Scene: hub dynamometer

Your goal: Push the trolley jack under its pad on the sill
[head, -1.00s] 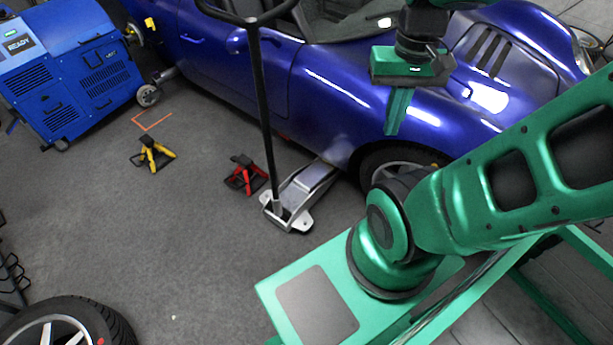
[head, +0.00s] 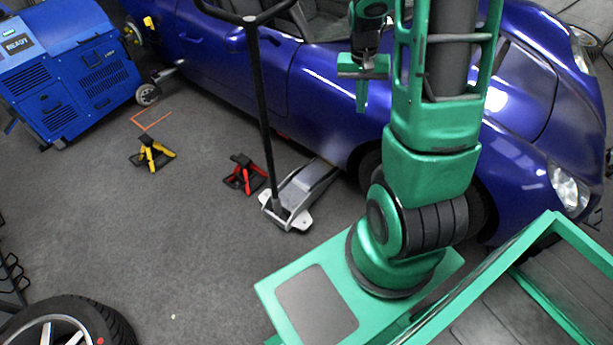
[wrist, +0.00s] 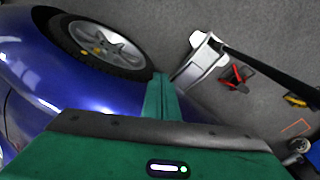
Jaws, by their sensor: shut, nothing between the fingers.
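The silver trolley jack (head: 300,195) stands on the floor beside the blue car (head: 330,105), its far end close to the sill. Its black handle (head: 262,100) rises upright from the near end. In the wrist view the jack (wrist: 205,60) lies beyond my fingers, with the handle running off to the right. My gripper (head: 361,100) points down, shut and empty, in front of the car's side, to the right of the handle and apart from it. It also shows in the wrist view (wrist: 160,85). The pad on the sill cannot be made out.
A red axle stand (head: 243,174) is just left of the jack, and a yellow one (head: 151,154) stands farther left. A blue machine (head: 65,70) is at the back left. A loose wheel (head: 65,325) lies at the front left.

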